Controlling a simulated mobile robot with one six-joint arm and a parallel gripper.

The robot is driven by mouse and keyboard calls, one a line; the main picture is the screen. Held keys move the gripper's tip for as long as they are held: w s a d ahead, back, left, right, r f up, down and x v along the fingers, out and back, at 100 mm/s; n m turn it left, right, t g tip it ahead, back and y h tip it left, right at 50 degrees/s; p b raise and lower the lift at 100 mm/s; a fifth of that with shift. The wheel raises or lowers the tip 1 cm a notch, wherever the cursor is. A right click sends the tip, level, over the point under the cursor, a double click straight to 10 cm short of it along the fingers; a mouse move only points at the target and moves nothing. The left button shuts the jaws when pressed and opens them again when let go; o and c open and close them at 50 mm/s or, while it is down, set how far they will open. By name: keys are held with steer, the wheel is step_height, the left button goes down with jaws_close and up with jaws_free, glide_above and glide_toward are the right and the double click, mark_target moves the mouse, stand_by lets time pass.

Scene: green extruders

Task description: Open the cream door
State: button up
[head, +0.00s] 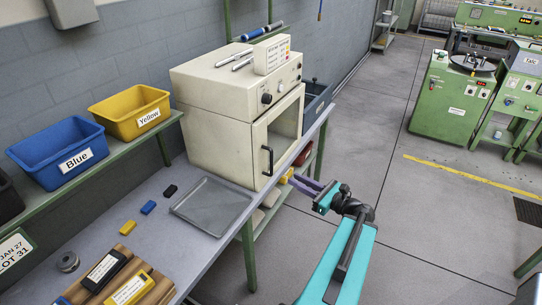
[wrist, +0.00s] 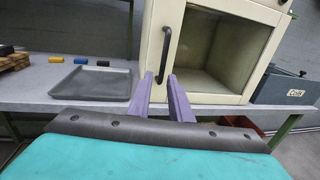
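The cream door (head: 259,134) is on the front of a cream oven-like cabinet (head: 212,126). It looks shut, with a large window and a dark upright handle (head: 268,160) along its left side. In the wrist view the cream door (wrist: 154,46) is straight ahead, and the black handle (wrist: 165,54) is just above my fingertips. My gripper (wrist: 160,76) has two purple fingers, parted with nothing between them. In the head view my gripper (head: 298,184) is in front of the cabinet, right of the handle and a little lower, apparently not touching it.
A grey tray (head: 212,205) lies on the bench left of the cabinet, with small blue, yellow and black blocks nearby. A grey bin (wrist: 284,88) stands right of the cabinet. Blue (head: 57,152) and yellow (head: 130,111) bins sit on a shelf.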

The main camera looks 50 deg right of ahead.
mark_target(272, 173)
steer(key=shift+s+d+r, duration=0.2)
steer(key=shift+d+r, duration=0.05)
steer(key=shift+r, duration=0.15)
steer(key=shift+w, duration=0.15)
steer(key=shift+w+a+b, duration=0.2)
steer(key=shift+w+b, duration=0.35)
steer(key=shift+w, duration=2.85)
steer(key=shift+w+a+b, duration=0.15)
steer(key=shift+w+b, duration=0.35)
steer(key=shift+w, duration=2.85)
jaws_close()
